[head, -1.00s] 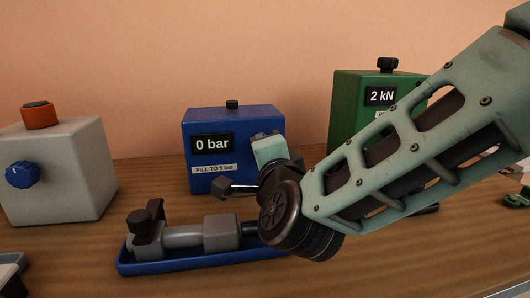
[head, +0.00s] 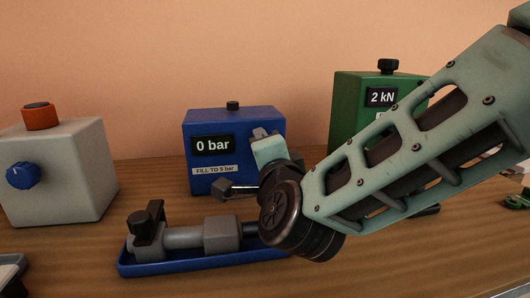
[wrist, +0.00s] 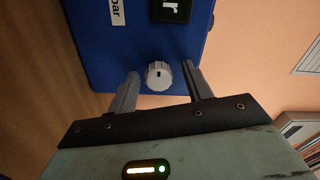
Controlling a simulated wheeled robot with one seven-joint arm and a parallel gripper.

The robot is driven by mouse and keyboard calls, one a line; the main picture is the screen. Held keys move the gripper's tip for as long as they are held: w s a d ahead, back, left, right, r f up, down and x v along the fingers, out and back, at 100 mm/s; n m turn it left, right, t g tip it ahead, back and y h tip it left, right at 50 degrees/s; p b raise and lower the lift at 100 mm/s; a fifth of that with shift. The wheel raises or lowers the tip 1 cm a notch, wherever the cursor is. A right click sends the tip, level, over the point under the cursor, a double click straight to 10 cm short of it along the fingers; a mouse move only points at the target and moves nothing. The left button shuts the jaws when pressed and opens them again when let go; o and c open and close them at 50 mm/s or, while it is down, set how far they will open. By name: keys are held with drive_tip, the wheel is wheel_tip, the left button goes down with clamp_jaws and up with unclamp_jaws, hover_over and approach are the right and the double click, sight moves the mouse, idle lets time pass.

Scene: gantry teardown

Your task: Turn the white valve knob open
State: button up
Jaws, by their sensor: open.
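The white valve knob (wrist: 159,76) is on the front face of the blue box in the wrist view. It has a ridged rim and a dark mark on its face. My gripper (wrist: 158,82) is open, with one finger on each side of the knob. In the head view the blue box (head: 185,125) reads "0 bar" above a label "FILL TO 5 bar". My arm and gripper (head: 262,140) hide the knob there.
A blue tray (head: 190,266) with a grey cylinder assembly lies in front of the box. A grey box (head: 65,180) with a blue knob and orange button stands left. A green box (head: 345,105) reading "2 kN" stands right, partly behind my arm.

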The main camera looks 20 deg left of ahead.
drive_tip(key=o, duration=0.7)
drive_tip(key=r, duration=0.3)
drive_tip(key=r+p, duration=0.1)
drive_tip(key=r, duration=0.2)
drive_tip(key=r+p, duration=0.1)
drive_tip(key=r, duration=0.3)
drive_tip(key=shift+w+a+r, duration=0.1)
drive_tip(key=shift+w+a, duration=0.1)
drive_tip(key=shift+w, duration=0.05)
drive_tip(key=shift+r, duration=0.15)
drive_tip(key=shift+s+d+r, duration=0.2)
drive_tip(key=shift+s+r, duration=0.05)
drive_tip(key=shift+s, duration=0.15)
drive_tip(key=c, duration=0.7)
drive_tip(key=shift+w+f, duration=0.1)
drive_tip(key=shift+f, duration=0.4)
drive_tip(key=shift+f, duration=0.1)
